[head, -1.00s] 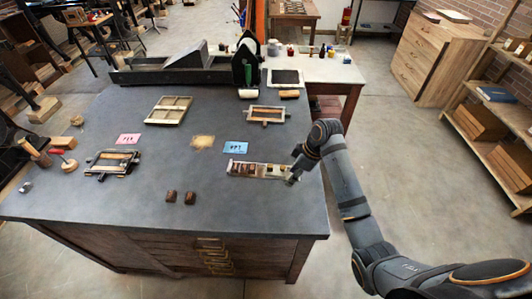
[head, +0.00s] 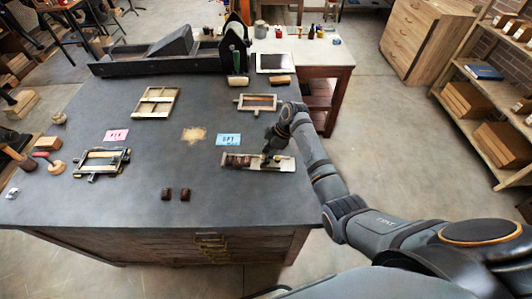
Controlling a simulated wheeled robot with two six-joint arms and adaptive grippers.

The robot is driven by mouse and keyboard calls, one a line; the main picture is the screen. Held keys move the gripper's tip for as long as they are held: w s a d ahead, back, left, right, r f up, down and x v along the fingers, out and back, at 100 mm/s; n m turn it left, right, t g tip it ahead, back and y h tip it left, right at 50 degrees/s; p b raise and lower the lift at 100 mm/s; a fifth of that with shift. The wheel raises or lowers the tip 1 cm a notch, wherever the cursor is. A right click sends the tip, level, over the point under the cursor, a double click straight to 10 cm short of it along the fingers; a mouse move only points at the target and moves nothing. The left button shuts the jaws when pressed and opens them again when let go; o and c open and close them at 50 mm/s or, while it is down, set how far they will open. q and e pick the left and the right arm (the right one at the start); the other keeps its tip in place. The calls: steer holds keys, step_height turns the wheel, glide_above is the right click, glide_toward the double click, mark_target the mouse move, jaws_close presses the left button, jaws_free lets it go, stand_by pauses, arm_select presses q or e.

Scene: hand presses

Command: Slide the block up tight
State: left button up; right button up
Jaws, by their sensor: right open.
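A pale, shallow tray (head: 285,165) lies on the dark bench top, right of the middle. A row of dark brown blocks (head: 238,160) sits in its left part. My right gripper (head: 266,160) points down at the tray's middle, just right of that row. It is open, and its fingers look small and dark against the tray. I cannot tell whether they touch a block, and they hide part of the tray's contents. Two loose dark blocks, a left one (head: 167,193) and a right one (head: 185,194), lie near the front edge. My left gripper is not in view.
A blue card (head: 228,140) lies behind the tray, and a wooden frame with a bar (head: 257,102) further back. The bench front right is clear.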

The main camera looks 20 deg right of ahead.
steer(key=shift+s+a+f, duration=0.1)
steer(key=shift+s+f, duration=0.05)
steer(key=shift+f, duration=0.05)
steer(key=shift+c, duration=1.1)
jaws_close()
